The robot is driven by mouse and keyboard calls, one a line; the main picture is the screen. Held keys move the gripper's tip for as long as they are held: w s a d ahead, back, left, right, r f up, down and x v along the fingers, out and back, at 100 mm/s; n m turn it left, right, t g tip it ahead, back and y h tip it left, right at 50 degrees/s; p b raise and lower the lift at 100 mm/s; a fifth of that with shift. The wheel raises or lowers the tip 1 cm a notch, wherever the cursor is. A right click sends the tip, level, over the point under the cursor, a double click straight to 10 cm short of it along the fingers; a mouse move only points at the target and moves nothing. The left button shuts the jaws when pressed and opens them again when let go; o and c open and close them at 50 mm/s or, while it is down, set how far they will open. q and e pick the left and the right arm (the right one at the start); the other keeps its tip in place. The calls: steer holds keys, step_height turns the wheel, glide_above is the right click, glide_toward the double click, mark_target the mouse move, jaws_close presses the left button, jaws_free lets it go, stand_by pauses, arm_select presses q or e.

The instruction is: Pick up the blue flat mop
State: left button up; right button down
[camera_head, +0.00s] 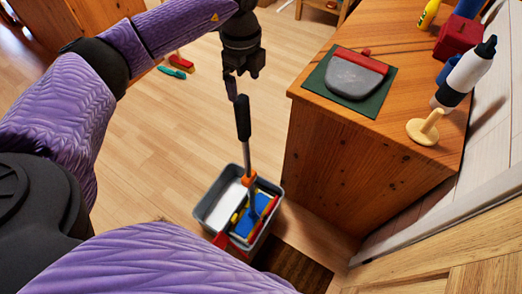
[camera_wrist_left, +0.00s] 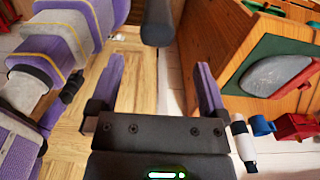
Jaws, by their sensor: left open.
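The blue flat mop stands upright in a grey bucket (camera_head: 207,208) on the floor, its black handle grip (camera_head: 243,118) at the top and its blue head (camera_head: 258,206) down in the bucket. My left gripper (camera_head: 231,86) is open just above the top of the handle grip in the head view. In the left wrist view the dark handle end (camera_wrist_left: 157,22) shows ahead of the two parted fingers (camera_wrist_left: 160,64), with nothing between them.
A wooden cabinet (camera_head: 340,165) stands right of the bucket. On it are a green mat (camera_head: 317,84) with a grey dustpan (camera_head: 352,76), a plunger-like yellow item (camera_head: 425,129), a white bottle (camera_head: 472,69) and a red box (camera_head: 458,38).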

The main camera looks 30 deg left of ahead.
mark_target(242, 109)
arm_select(q)
steer(key=f, duration=0.3)
steer(key=f+b, duration=0.1)
steer(key=f, duration=0.1)
steer(key=f+b, duration=0.1)
steer(key=f, duration=0.2)
steer(key=shift+s+a+f, duration=0.2)
steer(key=shift+a+f, duration=0.15)
steer(key=shift+a, duration=0.05)
steer(key=shift+f, duration=0.1)
steer(key=c, duration=1.2)
jaws_close()
arm_select(e)
steer(key=s+f, duration=0.1)
steer(key=f, duration=0.1)
steer(key=shift+s+f, duration=0.35)
